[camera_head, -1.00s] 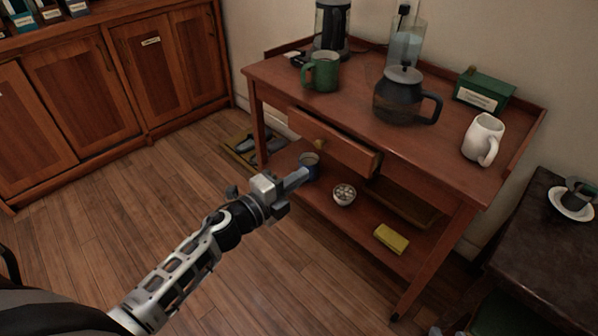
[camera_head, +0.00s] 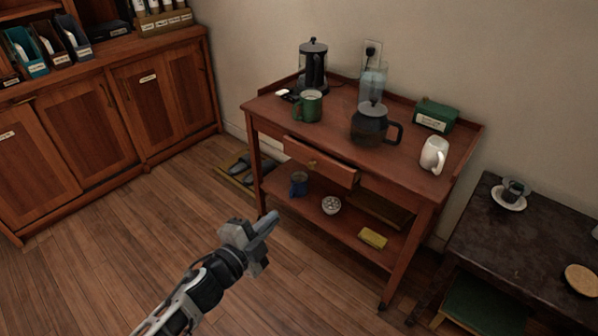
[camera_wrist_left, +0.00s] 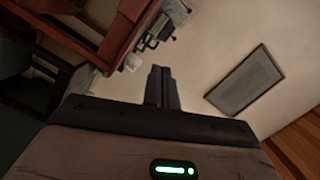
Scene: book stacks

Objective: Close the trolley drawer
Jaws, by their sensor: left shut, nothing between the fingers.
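The wooden trolley (camera_head: 262,112) stands against the wall in the head view, and part of it shows tilted at the upper left of the wrist view (camera_wrist_left: 118,38). Its drawer (camera_head: 325,170) sticks out partway from under the top, with a small round brass knob (camera_head: 312,163) on its front. My left gripper (camera_head: 268,226) is shut and empty, in front of and below the drawer in the picture and apart from it. Its closed fingers also show in the left wrist view (camera_wrist_left: 161,88). My right gripper is not in view.
The trolley top holds a green mug (camera_head: 308,106), a dark coffee pot (camera_head: 370,124), a white mug (camera_head: 434,155) and a green box (camera_head: 436,115). Its lower shelf holds a blue mug (camera_head: 299,184) and a bowl (camera_head: 331,205). A dark table (camera_head: 500,240) stands at right. Floor in front is clear.

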